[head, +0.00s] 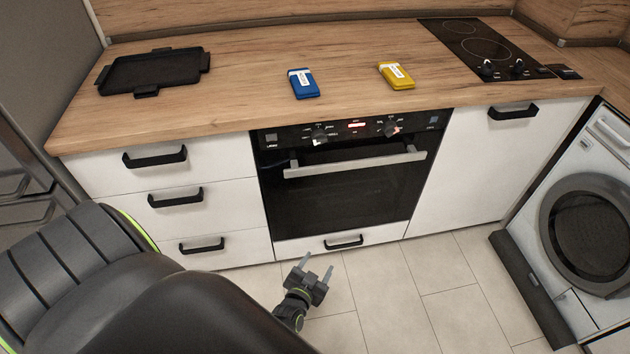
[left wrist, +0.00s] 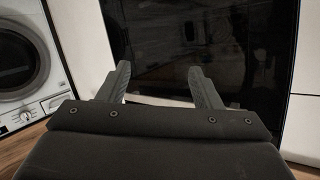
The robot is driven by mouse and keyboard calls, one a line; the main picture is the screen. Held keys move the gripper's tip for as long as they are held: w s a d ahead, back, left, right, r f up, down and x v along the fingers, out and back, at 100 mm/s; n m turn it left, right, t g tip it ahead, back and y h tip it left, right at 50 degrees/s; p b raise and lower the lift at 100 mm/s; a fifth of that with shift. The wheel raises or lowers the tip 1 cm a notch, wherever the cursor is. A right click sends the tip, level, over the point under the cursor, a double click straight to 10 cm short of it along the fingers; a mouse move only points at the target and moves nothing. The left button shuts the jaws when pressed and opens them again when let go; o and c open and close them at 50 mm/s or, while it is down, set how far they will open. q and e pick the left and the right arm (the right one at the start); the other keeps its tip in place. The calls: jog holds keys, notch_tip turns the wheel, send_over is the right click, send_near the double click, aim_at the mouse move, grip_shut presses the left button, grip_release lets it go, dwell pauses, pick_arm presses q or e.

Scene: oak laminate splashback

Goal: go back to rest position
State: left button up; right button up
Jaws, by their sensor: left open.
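My left gripper (head: 316,270) is low in front of the cabinets, over the tiled floor, below the oven. Its two fingers are apart with nothing between them. In the left wrist view the open fingers (left wrist: 162,85) point toward the dark oven front (left wrist: 175,45). My right gripper is in neither view. A blue box (head: 303,83) and a yellow box (head: 396,75) lie apart on the wooden counter (head: 240,80), and neither is held.
A black tray (head: 153,70) sits at the counter's left. A black hob (head: 485,50) is at the right. The oven (head: 350,175) has a protruding handle. A washing machine (head: 590,225) stands at the right. The floor (head: 440,290) between is clear.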

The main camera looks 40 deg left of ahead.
pick_arm(q)
jog(key=shift+s+f+g, duration=0.3)
jog(key=shift+s+f, duration=0.15)
jog(key=shift+f, duration=0.15)
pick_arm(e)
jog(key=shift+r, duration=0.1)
pick_arm(q)
jog(key=s+f+g, duration=0.4)
jog(key=s+f, duration=0.1)
jog(key=s, duration=0.6)
jog(key=s+a+f+g+h+p, duration=0.1)
jog(key=s+f+g, duration=0.3)
jog(key=s, duration=0.8)
jog(key=s+a+f+n+g+h, duration=0.1)
jog(key=s+f+g, duration=0.3)
jog(key=s+f, duration=0.3)
jog(key=s, duration=0.4)
jog(key=shift+s+a+f+g, duration=0.15)
jog(key=shift+s+f+g, duration=0.15)
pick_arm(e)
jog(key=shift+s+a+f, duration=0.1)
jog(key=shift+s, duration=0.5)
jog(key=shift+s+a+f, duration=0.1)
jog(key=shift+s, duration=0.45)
pick_arm(q)
jog(key=shift+w, duration=0.15)
